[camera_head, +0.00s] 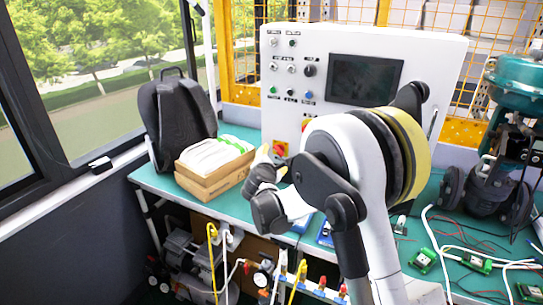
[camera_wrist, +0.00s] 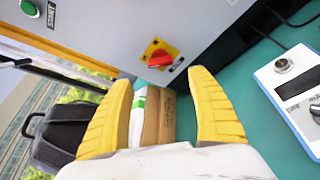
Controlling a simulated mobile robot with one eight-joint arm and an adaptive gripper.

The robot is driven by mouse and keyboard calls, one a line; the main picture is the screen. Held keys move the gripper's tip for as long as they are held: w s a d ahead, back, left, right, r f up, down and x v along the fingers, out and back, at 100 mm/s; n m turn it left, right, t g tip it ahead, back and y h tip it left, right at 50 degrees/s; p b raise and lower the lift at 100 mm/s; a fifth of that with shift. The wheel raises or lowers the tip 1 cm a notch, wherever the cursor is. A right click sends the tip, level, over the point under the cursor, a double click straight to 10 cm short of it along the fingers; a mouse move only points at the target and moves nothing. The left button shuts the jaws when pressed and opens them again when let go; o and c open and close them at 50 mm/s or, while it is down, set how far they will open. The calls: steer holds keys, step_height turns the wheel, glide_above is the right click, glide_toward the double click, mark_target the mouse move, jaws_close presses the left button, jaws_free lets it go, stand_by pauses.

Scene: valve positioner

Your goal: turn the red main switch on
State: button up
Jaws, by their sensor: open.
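The red main switch (camera_head: 280,150) sits on a yellow plate low on the white control panel. In the wrist view the red switch knob (camera_wrist: 158,58) is just beyond my fingertips, between them in the picture and apart from both. Its handle looks roughly level in the wrist picture, which is itself tilted. My gripper (camera_head: 271,162) is in front of the panel's lower left, close to the switch. In the wrist view my gripper (camera_wrist: 160,77) has two yellow fingers spread wide with nothing between them.
A cardboard box with white packages (camera_head: 213,160) and a black backpack (camera_head: 177,115) stand left of the panel. The panel (camera_head: 312,48) carries a dark screen (camera_head: 365,80) and several buttons. A white-and-blue device (camera_wrist: 290,95) lies on the green bench right of my fingers.

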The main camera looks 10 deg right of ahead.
mark_target(278, 152)
steer(key=b+x, duration=0.3)
steer(key=x, duration=0.6)
steer(key=shift+d+f, duration=0.15)
steer(key=shift+d, duration=0.05)
steer(key=shift+w+d, duration=0.2)
steer(key=shift+w, duration=0.4)
steer(key=c, duration=1.2)
